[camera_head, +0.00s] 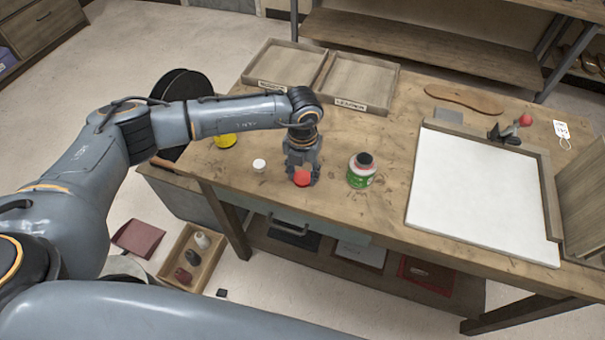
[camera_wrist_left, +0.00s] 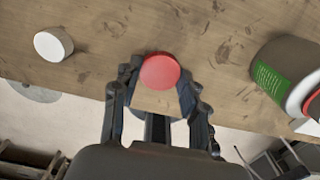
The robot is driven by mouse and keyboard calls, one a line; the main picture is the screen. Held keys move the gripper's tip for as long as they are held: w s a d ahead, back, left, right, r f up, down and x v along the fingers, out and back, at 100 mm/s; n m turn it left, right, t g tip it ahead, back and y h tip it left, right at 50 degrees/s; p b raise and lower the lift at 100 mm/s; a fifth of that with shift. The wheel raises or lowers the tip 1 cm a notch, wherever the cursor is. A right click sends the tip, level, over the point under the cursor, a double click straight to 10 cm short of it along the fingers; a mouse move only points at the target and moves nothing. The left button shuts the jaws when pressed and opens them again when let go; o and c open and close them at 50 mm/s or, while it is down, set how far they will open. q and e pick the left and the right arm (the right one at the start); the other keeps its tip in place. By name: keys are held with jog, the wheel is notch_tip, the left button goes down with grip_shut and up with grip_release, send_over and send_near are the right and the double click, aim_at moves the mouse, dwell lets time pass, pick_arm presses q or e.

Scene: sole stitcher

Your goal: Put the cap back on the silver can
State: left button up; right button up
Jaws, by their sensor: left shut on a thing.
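A round red cap (camera_head: 302,177) is between the fingertips of my left gripper (camera_head: 301,174). In the left wrist view the red cap (camera_wrist_left: 159,72) shows as a disc, with the gripper's fingers (camera_wrist_left: 158,85) shut on its sides. Part of this can (camera_wrist_left: 283,74) shows at the right edge of the wrist view. I cannot tell the gap between the red cap and the table. My right gripper is not in view.
A small white round cap (camera_head: 259,165) lies left of the gripper, and a yellow item (camera_head: 226,141) is partly behind the arm. Wooden trays (camera_head: 362,82) stand at the back. A white board (camera_head: 480,190) covers the right side. The tabletop around the can is clear.

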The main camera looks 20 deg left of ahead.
pick_arm(q)
jog(key=shift+r, duration=0.6)
jog(key=s+d+r+b, duration=0.4)
jog(key=s+d+r, duration=0.2)
jog(key=s+r, duration=0.5)
jog(key=shift+s+d+r, duration=0.35)
jog(key=shift+s, duration=0.35)
